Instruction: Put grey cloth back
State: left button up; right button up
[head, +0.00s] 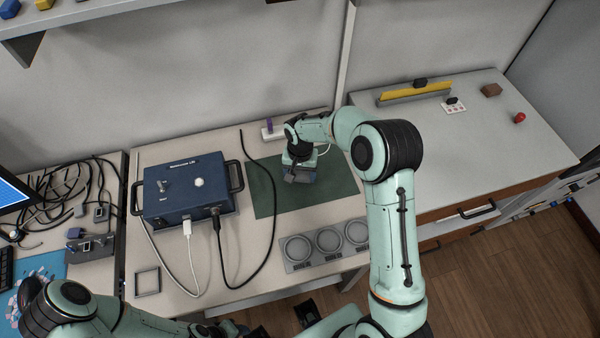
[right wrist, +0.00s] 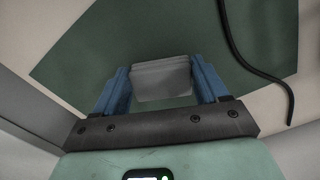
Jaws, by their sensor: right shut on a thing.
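My right gripper (head: 299,177) is over the dark green mat (head: 265,198) in the head view, pointing down. In the right wrist view its two blue fingers (right wrist: 162,78) are shut on the grey cloth (right wrist: 161,82), a folded, layered light grey piece. The green mat shows beyond the cloth; I cannot tell whether the cloth touches it. In the head view the gripper mostly hides the cloth. My left arm is at the lower left of the head view; its dark end (head: 232,328) is at the bottom edge, and its finger state is unclear.
A blue instrument box (head: 187,187) with cables stands left of the mat. A grey holder with three round wells (head: 328,241) lies in front of it. A white block with a purple item (head: 271,131) stands behind. The right counter (head: 420,130) holds a yellow bar (head: 428,92) and small items.

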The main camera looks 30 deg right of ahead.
aim_at(300, 175)
jog(key=shift+f, duration=0.25)
jog(key=o, duration=1.1)
jog(key=shift+r, duration=0.1)
notch_tip(300, 175, up, 12)
jog(key=shift+r+p, duration=0.15)
jog(key=shift+p, duration=0.25)
jog(key=shift+d, duration=0.1)
